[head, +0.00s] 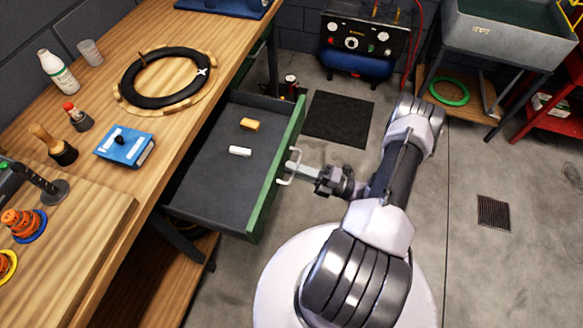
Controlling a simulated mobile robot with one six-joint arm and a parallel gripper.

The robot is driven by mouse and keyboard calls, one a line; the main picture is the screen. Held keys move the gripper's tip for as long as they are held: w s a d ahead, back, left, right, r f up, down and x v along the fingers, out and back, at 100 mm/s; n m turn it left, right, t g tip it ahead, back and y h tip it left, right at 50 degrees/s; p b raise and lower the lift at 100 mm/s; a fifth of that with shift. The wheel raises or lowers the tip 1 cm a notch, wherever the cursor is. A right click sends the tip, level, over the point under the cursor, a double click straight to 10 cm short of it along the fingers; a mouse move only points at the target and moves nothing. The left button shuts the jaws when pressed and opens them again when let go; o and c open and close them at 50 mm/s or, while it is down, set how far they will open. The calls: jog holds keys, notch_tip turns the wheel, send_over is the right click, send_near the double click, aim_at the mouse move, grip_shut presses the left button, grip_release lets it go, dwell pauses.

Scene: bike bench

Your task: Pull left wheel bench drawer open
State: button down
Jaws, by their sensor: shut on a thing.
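The bench drawer (205,178) stands pulled well out from under the wooden bench top in the head view. It has a grey inside, a green front (276,170) and a pale bar handle (287,168) on the front's outer face. My gripper (293,167) is at the handle and shut on it, with the wrist reaching in from the right. The fingertips are small here, and their exact hold on the bar is hard to make out. An orange block (250,125) and a white block (240,151) lie inside the drawer.
The bench top (205,35) holds a black tyre ring (166,77) on a wooden disc, a blue box (124,146) and bottles. A dark mat (338,118) lies on the floor beyond the drawer. A sink (510,35) and red shelf stand at the right.

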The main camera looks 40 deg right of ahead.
jog(key=c, duration=1.8)
grip_release()
jog(key=shift+o, duration=0.2)
jog(key=p+v, duration=0.1)
jog(key=v, duration=1.6)
jog(key=shift+d, duration=0.2)
jog(key=shift+s, duration=0.1)
